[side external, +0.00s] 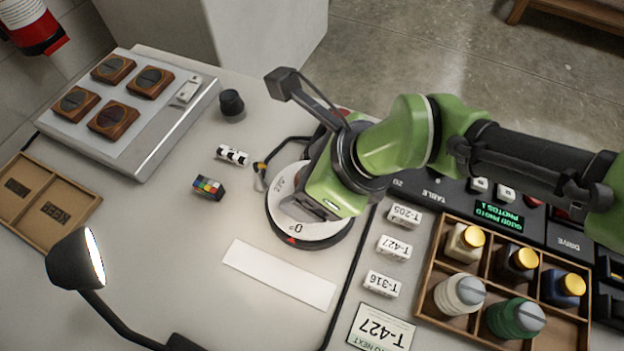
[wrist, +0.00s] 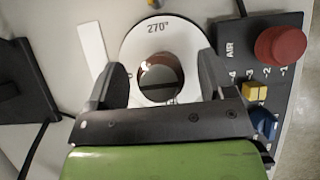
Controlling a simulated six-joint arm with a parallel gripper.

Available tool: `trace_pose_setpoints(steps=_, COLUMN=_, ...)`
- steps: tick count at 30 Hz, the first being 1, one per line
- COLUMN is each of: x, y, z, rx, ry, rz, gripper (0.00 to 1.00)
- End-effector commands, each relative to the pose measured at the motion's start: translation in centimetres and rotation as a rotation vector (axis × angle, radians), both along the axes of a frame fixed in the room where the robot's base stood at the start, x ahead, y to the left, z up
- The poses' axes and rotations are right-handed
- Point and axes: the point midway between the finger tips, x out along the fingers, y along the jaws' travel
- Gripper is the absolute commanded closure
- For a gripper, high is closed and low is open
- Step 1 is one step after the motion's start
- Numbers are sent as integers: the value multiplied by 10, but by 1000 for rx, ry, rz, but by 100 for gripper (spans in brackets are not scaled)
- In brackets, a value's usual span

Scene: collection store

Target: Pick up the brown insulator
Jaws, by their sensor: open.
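In the wrist view, the brown insulator (wrist: 152,72) appears as a round, glossy brown thing with a dark grey top. It stands on the white turntable disc (wrist: 186,38), marked 270° at the far side. My gripper (wrist: 162,80) is open, with one dark finger left and one right of the insulator. Gaps show between it and both fingers. I cannot tell exactly how low the fingers reach. In the side view, my green gripper body hangs over the turntable (side external: 318,232) and hides the insulator.
A wooden compartment box (side external: 427,275) holds a white insulator (side external: 456,296), a green insulator (side external: 512,319) and yellow-capped bottles. A control panel (side external: 410,187) is beside the turntable; its red button (wrist: 281,43) stands up. A lamp (side external: 76,262), colour block (side external: 209,187) and white strip (side external: 278,273) are nearby.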

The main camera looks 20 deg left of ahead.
Motion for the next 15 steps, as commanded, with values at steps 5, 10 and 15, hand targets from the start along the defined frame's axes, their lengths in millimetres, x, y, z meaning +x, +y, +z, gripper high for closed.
trace_pose_setpoints(steps=5, x=0, y=0, z=0, rx=0, ry=0, rz=0, gripper=24)
trace_pose_setpoints(steps=10, x=0, y=0, z=0, rx=0, ry=0, rz=0, gripper=56)
trace_pose_setpoints(steps=15, x=0, y=0, z=0, rx=1, ry=-1, rz=1, gripper=84)
